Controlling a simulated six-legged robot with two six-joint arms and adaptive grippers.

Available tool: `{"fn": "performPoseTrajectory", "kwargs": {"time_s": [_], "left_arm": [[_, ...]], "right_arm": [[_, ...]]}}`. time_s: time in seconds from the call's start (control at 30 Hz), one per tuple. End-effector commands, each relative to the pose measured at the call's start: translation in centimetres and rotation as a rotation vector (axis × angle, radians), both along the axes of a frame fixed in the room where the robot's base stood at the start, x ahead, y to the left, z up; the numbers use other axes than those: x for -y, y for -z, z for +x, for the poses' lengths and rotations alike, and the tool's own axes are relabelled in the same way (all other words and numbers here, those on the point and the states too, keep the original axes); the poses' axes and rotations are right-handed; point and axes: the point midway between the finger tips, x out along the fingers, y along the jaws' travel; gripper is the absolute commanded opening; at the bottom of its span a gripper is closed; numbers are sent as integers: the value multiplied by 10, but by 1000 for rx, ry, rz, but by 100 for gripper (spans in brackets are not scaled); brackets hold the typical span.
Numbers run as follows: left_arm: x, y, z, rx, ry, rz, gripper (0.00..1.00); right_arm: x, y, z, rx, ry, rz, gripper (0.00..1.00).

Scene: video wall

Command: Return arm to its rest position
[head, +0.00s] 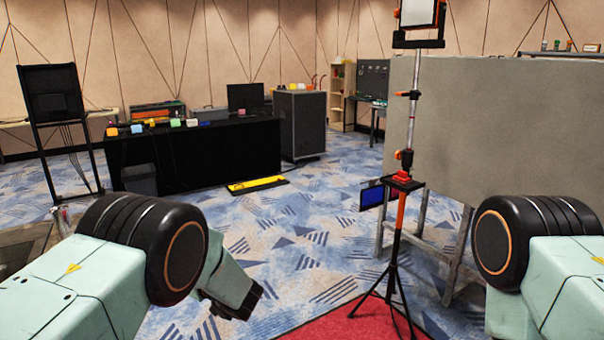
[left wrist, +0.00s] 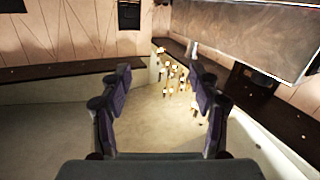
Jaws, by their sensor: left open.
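My left arm (head: 165,250) comes in from the left in the head view. It bends at a black joint, and its pale green link slopes down to the right, ending in a dark part low in the picture. My left gripper (left wrist: 162,85) shows in the left wrist view with its two dark fingers spread wide apart and nothing between them. My right arm (head: 540,250) is at the right edge of the head view, bent at a similar black joint. Its gripper is out of the picture.
A tripod stand (head: 400,200) with a blue-screened device stands on red carpet ahead, between the arms. A large grey panel (head: 480,125) is behind it at right. A black-draped table (head: 195,155) stands farther back at left. Patterned carpet (head: 310,230) lies clear between them.

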Motion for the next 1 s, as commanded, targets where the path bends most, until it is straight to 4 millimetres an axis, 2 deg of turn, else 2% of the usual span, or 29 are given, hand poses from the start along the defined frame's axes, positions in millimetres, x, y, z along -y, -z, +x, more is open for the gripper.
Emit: {"fn": "performPoseTrajectory", "kwargs": {"time_s": [0.03,0.17,0.27,0.4,0.47,0.5,0.57,0.6,0.73,0.9,1.0], "left_arm": [[-2,28,-7,-60,70,5,62],[4,94,-32,-226,262,-20,62],[10,147,-67,-378,391,-70,62],[20,211,-131,-594,532,-161,62],[25,234,-163,-683,580,-206,62],[28,247,-186,-744,610,-237,62],[32,264,-220,-832,651,-285,62],[35,274,-245,-891,676,-317,62],[46,297,-326,-1077,750,-428,62],[61,306,-428,-1296,833,-565,62],[67,304,-474,-1379,864,-630,62]], "right_arm": [[0,6,0,0,0,0,40],[0,15,0,0,0,0,40],[0,22,0,0,0,0,40],[0,32,0,0,-1,0,40],[0,36,0,0,0,0,40],[0,39,0,0,0,0,40],[0,43,0,0,0,0,40],[0,46,0,0,0,0,40],[0,57,0,0,0,0,40],[0,72,0,0,0,0,40],[0,82,0,0,0,0,40]]}}
